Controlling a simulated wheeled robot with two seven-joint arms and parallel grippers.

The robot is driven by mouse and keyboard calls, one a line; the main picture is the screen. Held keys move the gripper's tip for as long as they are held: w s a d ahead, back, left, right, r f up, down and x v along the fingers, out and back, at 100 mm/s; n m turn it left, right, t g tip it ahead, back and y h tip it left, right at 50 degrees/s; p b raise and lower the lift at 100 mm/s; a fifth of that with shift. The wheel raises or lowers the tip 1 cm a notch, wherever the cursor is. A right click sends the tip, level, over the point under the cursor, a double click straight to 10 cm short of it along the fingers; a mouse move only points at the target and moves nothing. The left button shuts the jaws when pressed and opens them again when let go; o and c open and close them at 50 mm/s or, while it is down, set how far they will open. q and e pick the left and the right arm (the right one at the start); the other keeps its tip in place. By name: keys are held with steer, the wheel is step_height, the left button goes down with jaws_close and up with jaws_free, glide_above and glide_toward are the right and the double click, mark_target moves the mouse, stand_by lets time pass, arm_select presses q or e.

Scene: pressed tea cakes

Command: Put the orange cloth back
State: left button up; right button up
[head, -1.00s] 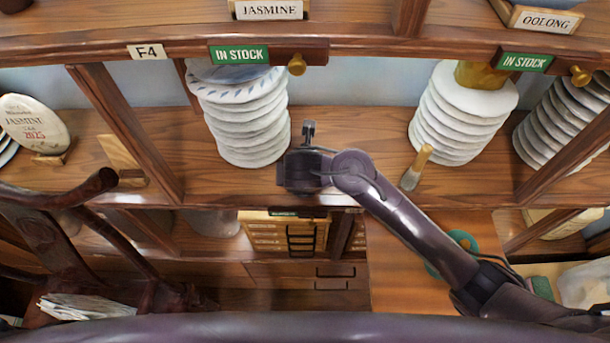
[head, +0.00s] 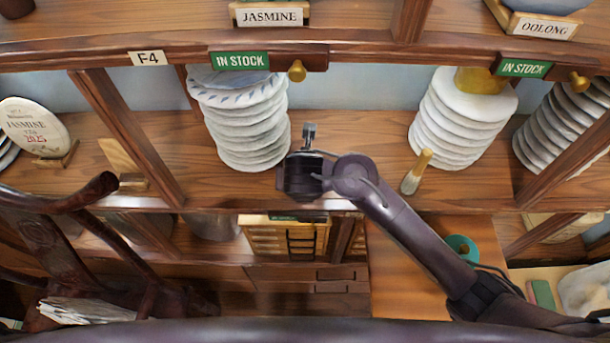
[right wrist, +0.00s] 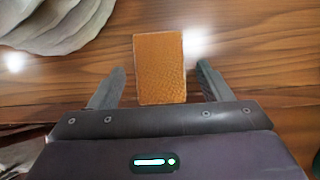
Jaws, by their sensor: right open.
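The orange cloth (right wrist: 160,85) is a small textured rectangle on the brown wooden shelf in the right wrist view. My right gripper (right wrist: 160,69) is open, with one finger on each side of the cloth and a gap to both. The cloth's near edge is close to the gripper's palm. In the head view my right gripper (head: 309,130) is over the front part of the shelf, right of a stack of white tea cakes. I cannot make out the cloth in that view. My left gripper is not in view.
A stack of wrapped tea cakes (head: 245,125) stands close left of my right gripper; another stack (head: 460,125) stands to the right. A brush (head: 416,172) with a wooden handle is near the right stack. Shelf (head: 360,130) between the stacks is clear. A dark chair (head: 60,240) is at left.

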steer(key=p+v, duration=0.1)
steer(key=v, duration=0.9)
steer(key=shift+r, duration=0.25)
steer(key=shift+s, duration=0.1)
